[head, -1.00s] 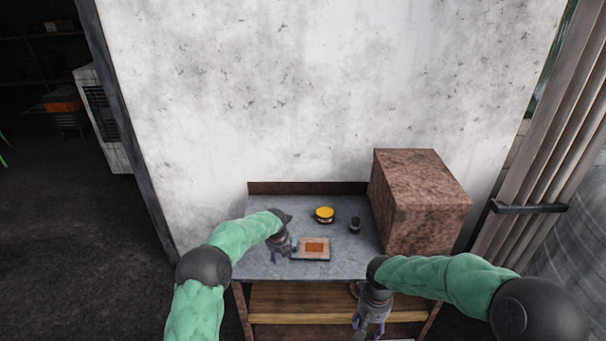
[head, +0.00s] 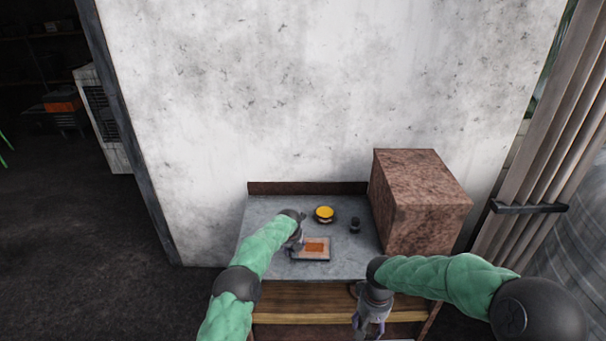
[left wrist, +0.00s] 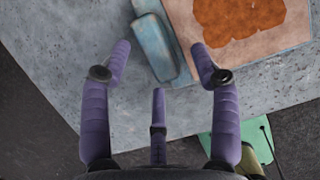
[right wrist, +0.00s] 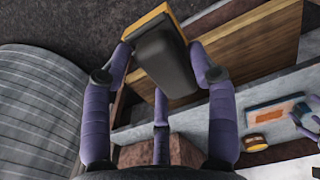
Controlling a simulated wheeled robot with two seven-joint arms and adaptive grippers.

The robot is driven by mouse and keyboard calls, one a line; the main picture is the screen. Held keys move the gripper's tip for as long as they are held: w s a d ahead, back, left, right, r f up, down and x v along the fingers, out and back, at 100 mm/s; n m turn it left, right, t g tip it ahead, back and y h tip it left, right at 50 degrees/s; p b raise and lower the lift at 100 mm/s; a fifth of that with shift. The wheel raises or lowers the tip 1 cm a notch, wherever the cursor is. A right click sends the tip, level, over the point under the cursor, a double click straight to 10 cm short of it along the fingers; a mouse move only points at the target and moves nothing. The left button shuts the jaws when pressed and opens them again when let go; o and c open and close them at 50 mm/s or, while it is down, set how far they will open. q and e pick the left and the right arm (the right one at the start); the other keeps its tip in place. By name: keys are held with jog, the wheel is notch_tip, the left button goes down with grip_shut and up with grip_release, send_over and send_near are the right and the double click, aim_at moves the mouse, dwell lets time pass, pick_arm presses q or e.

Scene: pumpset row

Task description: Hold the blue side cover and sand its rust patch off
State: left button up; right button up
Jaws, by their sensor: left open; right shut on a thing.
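The side cover (head: 327,256) lies flat on the grey bench, a pale pinkish plate with a blue grip bar (left wrist: 155,48) along its left edge. An orange-brown rust patch (head: 315,247) covers its middle; it also shows in the left wrist view (left wrist: 238,15). My left gripper (head: 297,245) is open just over the cover's left edge. In the left wrist view its fingers (left wrist: 160,60) stand on both sides of the blue bar. My right gripper (right wrist: 160,62) is shut on a dark block with a yellow-brown face (right wrist: 165,62), held in front of the bench.
A round yellow-topped tin (head: 324,213) and a small dark object (head: 355,225) stand behind the cover on the bench (head: 262,225). A large rusty brown box (head: 420,195) stands at the right. A wooden shelf (head: 300,300) lies below the bench top.

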pick_arm(q)
jog(key=shift+w+f, duration=0.25)
jog(key=shift+f, duration=0.3)
grip_shut()
grip_release()
